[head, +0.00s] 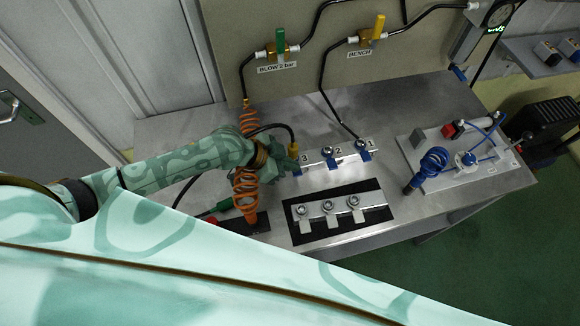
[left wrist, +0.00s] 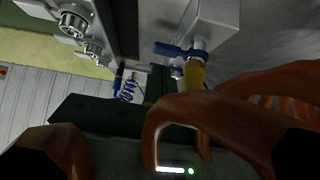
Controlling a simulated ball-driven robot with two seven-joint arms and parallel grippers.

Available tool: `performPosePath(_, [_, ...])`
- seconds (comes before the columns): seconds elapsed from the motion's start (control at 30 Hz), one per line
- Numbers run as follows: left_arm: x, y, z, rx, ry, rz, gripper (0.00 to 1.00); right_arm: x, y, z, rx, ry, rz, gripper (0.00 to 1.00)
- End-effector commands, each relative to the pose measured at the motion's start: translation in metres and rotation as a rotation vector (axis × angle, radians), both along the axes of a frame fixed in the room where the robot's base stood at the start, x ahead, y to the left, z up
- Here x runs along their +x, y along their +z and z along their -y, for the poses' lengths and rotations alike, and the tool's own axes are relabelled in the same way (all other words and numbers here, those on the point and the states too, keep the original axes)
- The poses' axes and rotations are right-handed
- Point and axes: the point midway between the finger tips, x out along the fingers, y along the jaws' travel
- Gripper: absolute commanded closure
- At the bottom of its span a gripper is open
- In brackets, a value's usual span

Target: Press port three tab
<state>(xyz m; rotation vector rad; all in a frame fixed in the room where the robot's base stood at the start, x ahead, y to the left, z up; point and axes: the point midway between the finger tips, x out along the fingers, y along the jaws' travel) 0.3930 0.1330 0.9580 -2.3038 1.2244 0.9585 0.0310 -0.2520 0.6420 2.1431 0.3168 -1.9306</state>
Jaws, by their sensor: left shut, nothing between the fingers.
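The port block (head: 322,158) is a pale metal bar on the bench with ports labelled 3, 2 and 1 from left to right. Port three is at its left end, with a blue tab (head: 297,170) and a black hose with a yellow fitting (head: 293,148). The left wrist view shows the block's end (left wrist: 212,22), the blue tab (left wrist: 172,50) and the yellow fitting (left wrist: 195,74). My left gripper (head: 291,162) is shut and empty, right beside port three. Its dark tip (left wrist: 158,76) is close to the tab; contact cannot be told. My right gripper is not in view.
A second block with three fittings (head: 329,209) lies on a black mat in front. An orange coiled hose (head: 245,185) hangs around my left wrist. A white board with blue coiled tubing (head: 435,165) is at the right. Green and yellow valves (head: 279,40) are on the back panel.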

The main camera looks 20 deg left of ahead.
Motion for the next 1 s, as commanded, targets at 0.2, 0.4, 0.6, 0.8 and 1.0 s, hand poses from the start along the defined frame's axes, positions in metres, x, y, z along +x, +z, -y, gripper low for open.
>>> performPosePath(0.2, [0.001, -0.015, 0.0, -0.001, 0.001, 0.002, 1.0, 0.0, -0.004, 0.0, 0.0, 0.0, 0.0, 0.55])
performPosePath(0.4, [0.001, -0.015, 0.0, -0.001, 0.001, 0.002, 1.0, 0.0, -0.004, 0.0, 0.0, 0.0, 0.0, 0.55])
performPosePath(0.6, [0.0, -0.02, 0.0, 0.0, 0.0, 0.002, 1.0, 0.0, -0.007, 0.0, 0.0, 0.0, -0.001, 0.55])
performPosePath(0.8, [0.0, -0.042, -0.001, 0.002, 0.0, -0.001, 1.0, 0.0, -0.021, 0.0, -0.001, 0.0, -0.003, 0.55])
performPosePath(1.0, [-0.004, -0.044, -0.001, 0.008, -0.004, -0.011, 1.0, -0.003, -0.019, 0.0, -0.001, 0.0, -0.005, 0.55])
